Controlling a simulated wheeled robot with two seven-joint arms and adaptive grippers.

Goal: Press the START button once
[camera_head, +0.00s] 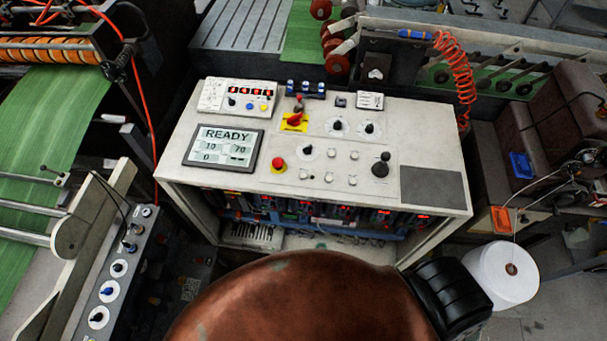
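A white control console (420,120) stands in the middle of the view, with its sloped top facing me. Its screen (223,147) reads READY, with 10, 70 and 0 below. A red mushroom button (278,164) sits right of the screen. Several small pale buttons (329,177) are grouped right of it. A small panel (238,97) at the upper left has red digits above coloured buttons, including a blue one (232,102) and a yellow one (264,107). Labels are too small to read, so I cannot tell which button is START. Neither gripper is in view.
A red switch on a yellow plate (295,120), dark knobs (369,128) and a black knob (381,167) share the console top. A large rounded copper-brown surface (310,300) fills the bottom foreground. A white spool (503,273) stands at right. Green sheet (45,130) runs at left.

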